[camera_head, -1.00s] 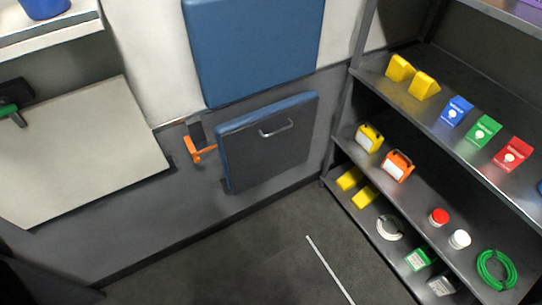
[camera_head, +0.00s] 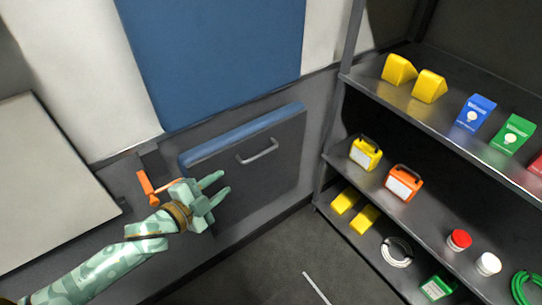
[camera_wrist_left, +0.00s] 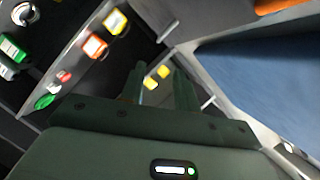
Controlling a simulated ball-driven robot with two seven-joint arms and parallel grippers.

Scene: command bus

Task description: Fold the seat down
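The folding seat (camera_head: 262,178) stands folded up against the wall, its dark underside facing out and a blue cushion edge along its top. A grey bar handle (camera_head: 258,151) sits near its upper edge. The blue backrest (camera_head: 215,60) is on the wall above. My left gripper (camera_head: 220,188) is in front of the seat's left part, below and left of the handle, fingers apart and empty. In the left wrist view its fingers (camera_wrist_left: 162,90) point away, with a gap between them. An orange lever (camera_head: 147,186) is on the wall left of the seat. My right gripper is out of view.
A dark shelf unit (camera_head: 405,132) stands right of the seat, holding yellow wedges (camera_head: 399,69), an orange box (camera_head: 403,181) and other small items. A pale panel (camera_head: 45,180) is at the left. The floor (camera_head: 265,262) before the seat looks mostly clear.

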